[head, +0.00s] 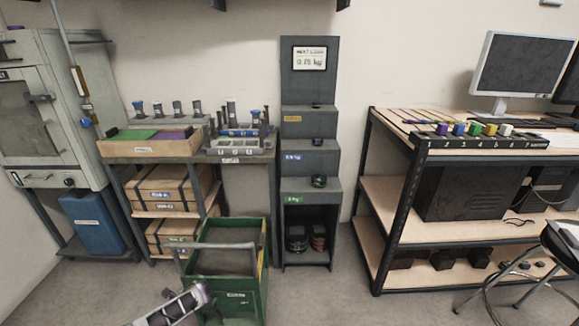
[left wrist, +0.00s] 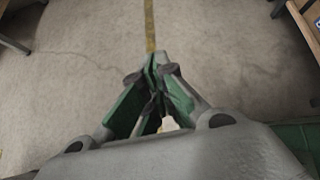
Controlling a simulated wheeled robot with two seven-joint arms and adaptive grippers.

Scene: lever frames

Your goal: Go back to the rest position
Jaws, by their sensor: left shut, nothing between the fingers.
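My left gripper shows in the left wrist view (left wrist: 156,66), with its fingertips together and nothing between them. It points over bare concrete floor with a yellow line, clear of any object. In the head view, a grey arm part of mine shows at the bottom, in front of the green crate (head: 262,290); the fingers cannot be made out there. My right gripper is not in view.
A workbench (head: 372,200) with a monitor (head: 525,65) stands at the right, a stool (head: 565,240) before it. A dark stepped stand (head: 310,70) is at centre back. A shelf with boxes (head: 165,190) and a grey cabinet (head: 50,120) stand left.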

